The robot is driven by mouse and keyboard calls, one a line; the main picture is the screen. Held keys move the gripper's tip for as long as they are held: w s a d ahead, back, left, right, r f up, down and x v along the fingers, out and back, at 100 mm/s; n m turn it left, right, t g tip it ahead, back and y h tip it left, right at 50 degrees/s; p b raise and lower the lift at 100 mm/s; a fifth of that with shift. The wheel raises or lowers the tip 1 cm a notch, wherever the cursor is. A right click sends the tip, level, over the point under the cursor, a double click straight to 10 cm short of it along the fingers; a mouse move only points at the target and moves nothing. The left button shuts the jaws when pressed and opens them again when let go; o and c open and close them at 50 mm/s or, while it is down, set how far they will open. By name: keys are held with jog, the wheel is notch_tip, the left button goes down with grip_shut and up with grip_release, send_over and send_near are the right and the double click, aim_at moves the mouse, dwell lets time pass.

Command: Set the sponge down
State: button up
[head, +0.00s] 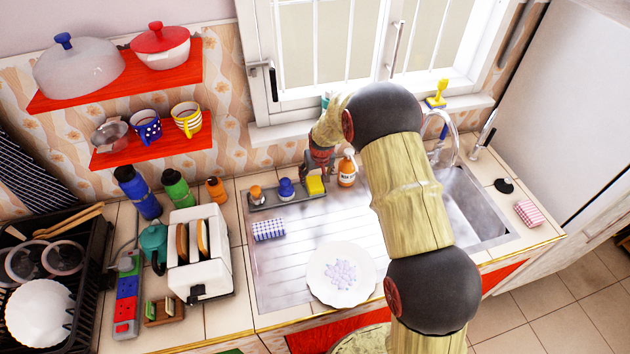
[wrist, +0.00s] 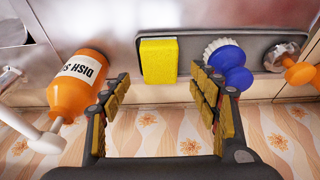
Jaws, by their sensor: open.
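A yellow sponge (head: 315,185) lies at the right end of a grey tray (head: 265,205) on the metal drainboard by the back wall. In the wrist view the sponge (wrist: 158,61) is ahead of the fingertips, between their lines. My gripper (head: 318,168) is above and behind the sponge in the head view. In the wrist view my gripper (wrist: 163,88) is open, with empty space between its fingers. The sponge appears apart from both fingers.
An orange dish soap bottle (wrist: 80,85) stands close beside one finger. A blue brush (wrist: 228,62) is close to the other, with an orange-handled brush (wrist: 300,70) beyond. A white plate (head: 341,274) and a blue checked sponge (head: 269,230) lie on the drainboard. The sink (head: 470,210) is right.

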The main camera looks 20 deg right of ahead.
jog(key=s+a+r+t, duration=0.1)
jog(key=s+r, duration=0.8)
jog(key=r, duration=0.6)
jog(key=s+r, duration=0.9)
jog(key=r, duration=0.5)
jog(key=s+r, duration=0.2)
jog(key=s, duration=1)
jog(key=s+r+t, duration=0.1)
jog(key=s+r, duration=0.2)
jog(key=s, duration=0.9)
jog(key=shift+a+r, duration=0.25)
jog(key=shift+r, duration=0.05)
notch_tip(320, 180, down, 10)
jog(key=b, duration=1)
jog(key=shift+f, duration=0.2)
